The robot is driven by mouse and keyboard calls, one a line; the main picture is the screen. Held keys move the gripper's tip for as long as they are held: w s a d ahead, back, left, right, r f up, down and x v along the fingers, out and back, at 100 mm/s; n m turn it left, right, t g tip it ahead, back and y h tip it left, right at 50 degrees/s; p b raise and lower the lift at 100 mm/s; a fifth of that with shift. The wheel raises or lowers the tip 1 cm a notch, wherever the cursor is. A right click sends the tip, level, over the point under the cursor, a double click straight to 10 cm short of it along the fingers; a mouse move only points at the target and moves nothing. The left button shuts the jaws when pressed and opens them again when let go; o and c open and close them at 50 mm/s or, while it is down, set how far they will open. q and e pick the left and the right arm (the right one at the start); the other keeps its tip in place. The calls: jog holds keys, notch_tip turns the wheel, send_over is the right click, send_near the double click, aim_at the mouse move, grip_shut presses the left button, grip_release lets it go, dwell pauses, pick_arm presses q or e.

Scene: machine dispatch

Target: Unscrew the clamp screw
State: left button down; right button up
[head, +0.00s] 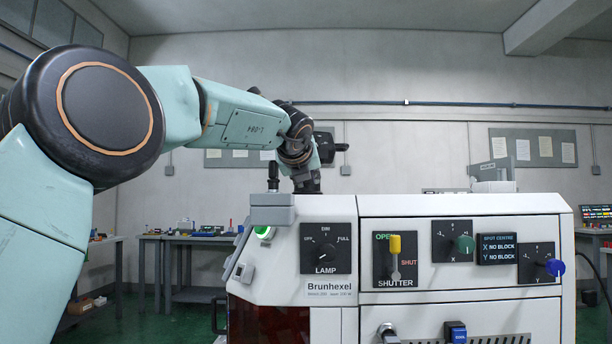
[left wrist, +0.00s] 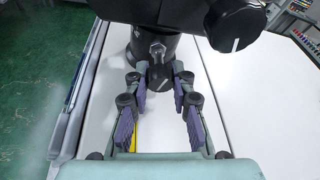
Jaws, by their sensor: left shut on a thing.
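The machine (head: 430,204) is a white cabinet labelled Brunhexel. In the left wrist view a dark upright post (left wrist: 142,45) stands on its white top. The clamp screw (left wrist: 158,50) sticks out of this post toward my gripper, with a pale metal part and a dark end. My left gripper (left wrist: 158,84), with purple-grey pads, is shut on the clamp screw, its fingertips on either side of the dark end. In the head view my left arm reaches over the machine's top, and the fingers are hard to make out. My right gripper is in neither view.
A large black knob (left wrist: 235,24) with a white line sits beside the post, close to my gripper. The machine's front has a lamp dial (head: 326,248), a yellow shutter lever (head: 395,247), a green knob (head: 464,244) and a blue knob (head: 555,267). The white top is otherwise largely clear.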

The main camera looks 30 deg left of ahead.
pick_arm(q)
jog(key=shift+r+n, duration=0.15)
jog(key=shift+n, duration=0.35)
jog(key=c, duration=1.6)
grip_release()
jog(key=o, duration=0.4)
jog(key=shift+w, duration=0.15)
jog(key=shift+o, duration=0.4)
jog(key=shift+f, duration=0.2)
